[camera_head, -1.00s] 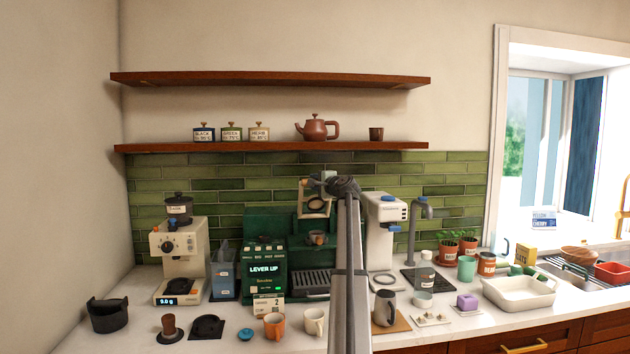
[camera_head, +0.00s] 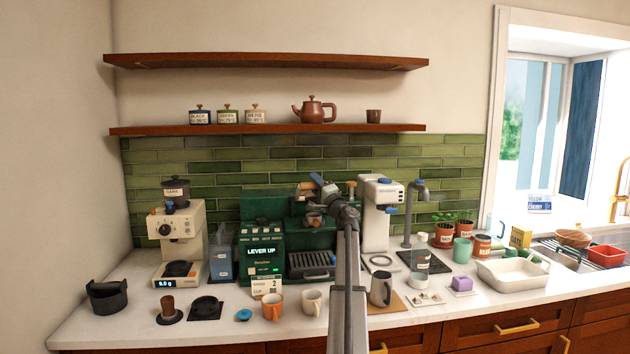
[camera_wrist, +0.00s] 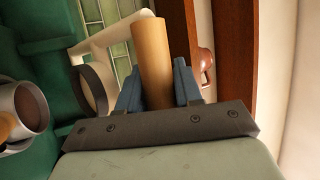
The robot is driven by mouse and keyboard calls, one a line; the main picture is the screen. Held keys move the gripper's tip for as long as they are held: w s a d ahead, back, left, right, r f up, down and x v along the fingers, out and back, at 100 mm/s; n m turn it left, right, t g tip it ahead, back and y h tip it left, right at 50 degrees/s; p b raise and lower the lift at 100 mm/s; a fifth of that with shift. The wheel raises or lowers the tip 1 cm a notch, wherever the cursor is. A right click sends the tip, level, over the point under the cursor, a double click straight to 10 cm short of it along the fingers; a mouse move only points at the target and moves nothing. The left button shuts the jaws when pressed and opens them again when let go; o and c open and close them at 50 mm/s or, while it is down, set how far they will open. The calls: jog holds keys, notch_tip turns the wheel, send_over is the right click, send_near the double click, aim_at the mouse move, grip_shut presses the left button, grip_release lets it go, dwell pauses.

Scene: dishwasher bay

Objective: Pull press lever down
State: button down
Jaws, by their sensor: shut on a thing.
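The press lever has a pale wooden handle (camera_wrist: 152,50) on a cream looped arm (camera_wrist: 95,42), seen in the wrist view. My gripper (camera_wrist: 157,82) is shut on this handle, with a blue finger on each side. In the head view my gripper (camera_head: 318,183) is at the top of the green machine (camera_head: 262,238), and the wooden handle (camera_head: 304,186) shows just left of it. The machine's screen reads "LEVER UP". A round cup-like part with a wooden handle (camera_wrist: 30,106) sits at the left of the wrist view. My arm hides part of the machine.
A cream grinder (camera_head: 180,235) stands left of the machine and a white dispenser (camera_head: 378,215) right of it. An orange mug (camera_head: 271,307), a pale mug (camera_head: 312,301) and a grey jug (camera_head: 381,288) stand in front. The lower shelf (camera_head: 265,131) is above my gripper.

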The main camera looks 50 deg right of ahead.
notch_tip(320, 180, down, 8)
jog(key=s+a, duration=0.2)
jog(key=shift+f, duration=0.2)
dwell(0.3)
dwell(0.3)
jog(key=c, duration=0.8)
grip_release()
jog(key=shift+c, duration=0.2)
jog(key=v, duration=1.4)
